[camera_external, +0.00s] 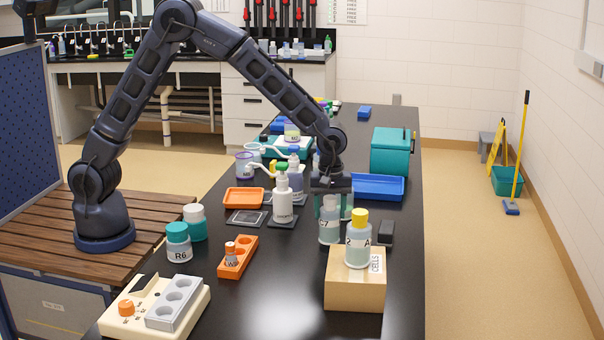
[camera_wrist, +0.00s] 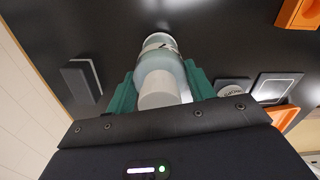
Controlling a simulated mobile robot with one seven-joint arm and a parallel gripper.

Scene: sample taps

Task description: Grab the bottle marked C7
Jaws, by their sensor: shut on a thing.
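The bottle marked C7 (camera_external: 329,231) has a white cap and a pale blue-grey body. It is upright at the middle of the black bench, behind and left of the cardboard box. My gripper (camera_external: 331,204) points down over it, with teal fingers on both sides. In the wrist view, the bottle's white cap (camera_wrist: 158,90) and body show between the teal fingers of my gripper (camera_wrist: 161,85), which is shut on it. Part of its label shows at the far side. I cannot tell whether its base touches the bench.
A yellow-capped bottle (camera_external: 359,240) stands on the cardboard box (camera_external: 353,291), close to the right front. A dark block (camera_external: 386,232) lies to the right. A white pump bottle (camera_external: 283,200) stands left. A blue tray (camera_external: 378,187) and teal box (camera_external: 390,151) are behind. The bench front centre is clear.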

